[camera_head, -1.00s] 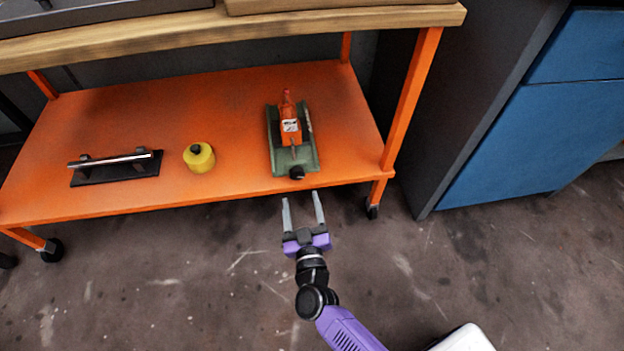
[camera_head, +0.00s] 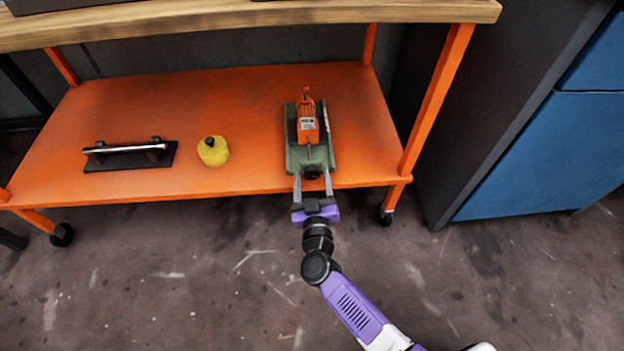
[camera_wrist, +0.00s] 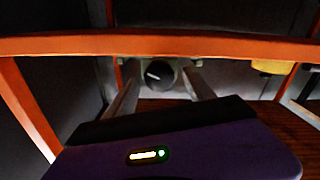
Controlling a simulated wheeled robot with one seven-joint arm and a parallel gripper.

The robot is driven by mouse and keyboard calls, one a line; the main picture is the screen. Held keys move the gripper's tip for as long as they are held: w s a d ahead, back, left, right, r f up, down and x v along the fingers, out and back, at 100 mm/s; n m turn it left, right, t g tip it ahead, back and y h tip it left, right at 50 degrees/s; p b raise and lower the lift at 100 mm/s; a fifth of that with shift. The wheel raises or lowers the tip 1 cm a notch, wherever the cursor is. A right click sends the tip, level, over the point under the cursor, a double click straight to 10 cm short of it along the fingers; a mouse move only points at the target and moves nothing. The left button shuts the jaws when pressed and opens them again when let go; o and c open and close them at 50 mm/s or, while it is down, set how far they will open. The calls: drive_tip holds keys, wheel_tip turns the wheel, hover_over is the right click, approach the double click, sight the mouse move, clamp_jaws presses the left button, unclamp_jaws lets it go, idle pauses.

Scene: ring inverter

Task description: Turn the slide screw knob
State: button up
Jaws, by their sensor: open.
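The slide screw knob (camera_head: 312,172) is a black round knob at the near end of a green slide base (camera_head: 295,157) on the orange shelf. An orange block-like unit (camera_head: 307,125) stands on the slide. In the wrist view the knob (camera_wrist: 159,74) shows a white mark and lies between the fingertips. My gripper (camera_head: 312,180) is open, with one finger on each side of the knob at the shelf's front edge. I cannot tell whether either finger touches it.
The orange shelf (camera_head: 235,110) has a front edge close to my gripper. A yellow container (camera_head: 213,152) and a black plate with a silver bar handle (camera_head: 130,155) sit to the left. An orange post (camera_head: 437,100) and blue cabinet (camera_head: 530,150) stand to the right.

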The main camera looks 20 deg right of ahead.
clamp_jaws()
drive_tip(key=m+p, duration=0.1)
drive_tip(key=m, duration=0.4)
drive_tip(key=shift+m, duration=0.3)
drive_tip(key=m, duration=0.6)
drive_tip(key=shift+s+d+f, duration=0.1)
drive_tip(key=shift+d, duration=0.1)
drive_tip(key=shift+m, duration=0.4)
unclamp_jaws()
drive_tip(key=shift+n, duration=0.3)
